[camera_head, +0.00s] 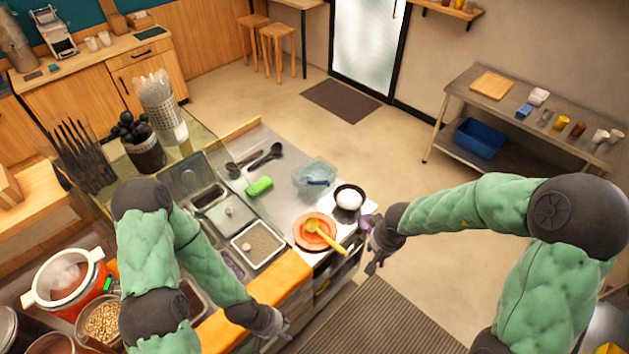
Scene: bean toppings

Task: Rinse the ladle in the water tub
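A yellow ladle (325,237) lies across an orange plate (301,233) near the counter's right edge, its handle pointing down right. Two black ladle-like utensils (265,156) lie farther back on the steel top. A clear tub (313,174) stands behind the plate, with something dark blue at its front; I cannot make out water in it. My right gripper (372,246) is right of the ladle handle, apart from it, and looks open and empty. My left gripper (283,328) hangs at the counter's front edge, away from the ladle; its fingers are too small to read.
A black pan or bowl with white contents (349,197) stands right of the tub. A green sponge (259,186) lies left of it. Steel topping bins (258,243) are set into the counter at left. Floor right of the counter is free.

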